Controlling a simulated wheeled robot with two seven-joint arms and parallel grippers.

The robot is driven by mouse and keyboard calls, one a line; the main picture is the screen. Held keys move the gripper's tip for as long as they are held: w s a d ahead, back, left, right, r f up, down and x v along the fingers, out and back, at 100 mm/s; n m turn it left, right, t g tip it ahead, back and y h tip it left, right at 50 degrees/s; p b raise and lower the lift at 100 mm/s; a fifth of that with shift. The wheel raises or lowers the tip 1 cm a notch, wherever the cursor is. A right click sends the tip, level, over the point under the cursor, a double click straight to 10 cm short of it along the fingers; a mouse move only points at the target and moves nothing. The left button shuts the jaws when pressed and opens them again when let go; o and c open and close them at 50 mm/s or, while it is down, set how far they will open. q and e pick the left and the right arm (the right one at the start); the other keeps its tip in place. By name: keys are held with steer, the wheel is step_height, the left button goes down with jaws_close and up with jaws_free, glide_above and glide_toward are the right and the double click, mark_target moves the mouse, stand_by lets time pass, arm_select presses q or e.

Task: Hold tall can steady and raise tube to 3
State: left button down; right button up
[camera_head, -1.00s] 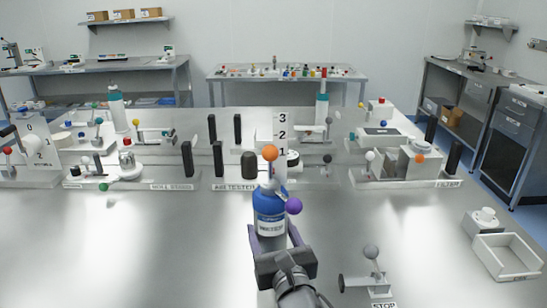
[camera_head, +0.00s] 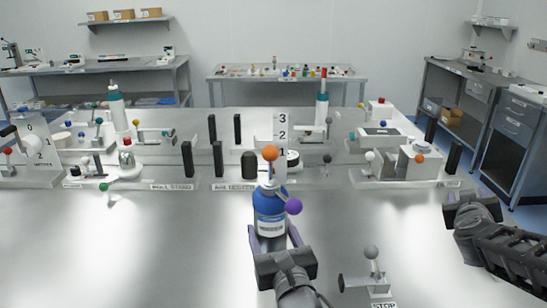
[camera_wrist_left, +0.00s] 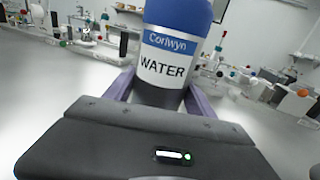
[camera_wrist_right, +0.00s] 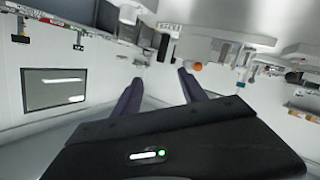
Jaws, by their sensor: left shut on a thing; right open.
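The tall blue can (camera_head: 269,207) stands upright in the middle of the bench. The left wrist view shows its white WATER label (camera_wrist_left: 166,62). My left gripper (camera_head: 270,238) is shut on the can's lower part from the front. An orange ball (camera_head: 270,153) and a purple ball (camera_head: 293,206) show at the can's top and right side. A white strip marked 1, 2, 3 (camera_head: 282,133) stands behind the can; I cannot clearly make out a separate tube. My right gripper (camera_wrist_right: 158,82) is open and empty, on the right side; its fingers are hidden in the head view.
A small lever stand with a grey ball (camera_head: 371,252) and a STOP label stands right of my left gripper. Several fixtures with levers and black posts (camera_head: 188,160) line the back of the bench. The front left of the bench is clear.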

steer(key=a+r+n+t+y, duration=0.1)
steer(key=a+r+t+y, duration=0.35)
steer(key=a, duration=1.15)
steer(key=n+y, duration=0.5)
steer(key=y, duration=0.3)
glide_toward(272, 156)
steer(key=w, duration=0.1)
steer(key=shift+w+a+r+g+h, duration=0.15)
steer(key=shift+a+r+g+h, duration=0.1)
steer(key=shift+x, duration=3.85)
steer(key=shift+c, duration=0.3)
jaws_close()
